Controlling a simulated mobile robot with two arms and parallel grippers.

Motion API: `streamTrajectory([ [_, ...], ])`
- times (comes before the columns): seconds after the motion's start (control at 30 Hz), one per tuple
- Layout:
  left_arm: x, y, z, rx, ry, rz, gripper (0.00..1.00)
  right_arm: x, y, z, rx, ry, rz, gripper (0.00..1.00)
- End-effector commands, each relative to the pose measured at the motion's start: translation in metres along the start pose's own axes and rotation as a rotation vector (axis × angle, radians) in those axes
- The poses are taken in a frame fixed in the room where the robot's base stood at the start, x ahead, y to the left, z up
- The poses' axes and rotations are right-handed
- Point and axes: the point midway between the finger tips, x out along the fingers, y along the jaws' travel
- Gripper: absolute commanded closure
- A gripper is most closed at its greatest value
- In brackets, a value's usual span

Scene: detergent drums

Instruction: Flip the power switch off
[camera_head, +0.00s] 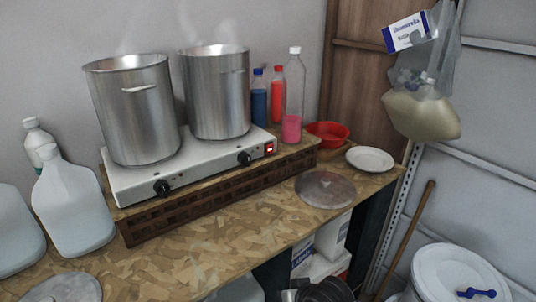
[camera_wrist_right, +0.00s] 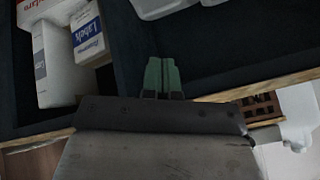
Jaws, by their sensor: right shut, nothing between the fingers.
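The power switch (camera_head: 269,148) is a small red rocker at the right end of the front panel of a white two-burner hot plate (camera_head: 205,168). A black knob (camera_head: 245,158) sits just left of it. The switch's exact tilt is too small to tell. My right gripper (camera_wrist_right: 162,76) shows green fingertips in the right wrist view, shut and empty, with the worktop edge and the shelf below it beyond. In the head view a dark part of my right arm shows at the bottom, below the worktop's front edge, well away from the switch. My left gripper is not in view.
Two steaming metal pots (camera_head: 131,112) (camera_head: 217,95) stand on the hot plate. Bottles (camera_head: 293,100), a red bowl (camera_head: 328,132) and a white plate (camera_head: 370,159) are to its right. A round lid (camera_head: 325,189) lies on the worktop (camera_head: 215,250) in front. White boxes (camera_wrist_right: 55,55) stand below.

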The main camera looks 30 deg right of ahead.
Motion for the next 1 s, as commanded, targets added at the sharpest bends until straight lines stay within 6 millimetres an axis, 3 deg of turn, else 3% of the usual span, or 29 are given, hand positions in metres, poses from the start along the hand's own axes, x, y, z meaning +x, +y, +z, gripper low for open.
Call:
streamTrajectory([
  [0.03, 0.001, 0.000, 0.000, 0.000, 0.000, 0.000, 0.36, -0.002, 0.002, -0.024, 0.060, 0.045, -0.023, 1.00],
  [0.17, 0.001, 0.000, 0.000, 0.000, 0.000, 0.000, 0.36, -0.007, 0.006, -0.085, 0.265, 0.151, -0.110, 1.00],
  [0.27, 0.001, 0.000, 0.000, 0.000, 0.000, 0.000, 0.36, -0.017, 0.013, -0.142, 0.455, 0.240, -0.206, 1.00],
  [0.4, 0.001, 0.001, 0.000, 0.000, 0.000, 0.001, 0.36, -0.044, 0.027, -0.224, 0.730, 0.351, -0.375, 1.00],
  [0.5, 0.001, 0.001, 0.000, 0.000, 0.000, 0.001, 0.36, -0.067, 0.036, -0.268, 0.884, 0.403, -0.491, 1.00],
  [0.6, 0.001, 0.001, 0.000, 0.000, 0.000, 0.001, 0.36, -0.084, 0.043, -0.296, 0.986, 0.432, -0.573, 1.00],
  [0.7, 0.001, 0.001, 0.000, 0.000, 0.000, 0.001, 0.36, -0.094, 0.046, -0.310, 1.038, 0.445, -0.620, 1.00],
  [1.0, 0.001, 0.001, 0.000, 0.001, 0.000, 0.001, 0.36, -0.097, 0.047, -0.314, 1.056, 0.447, -0.635, 1.00],
])
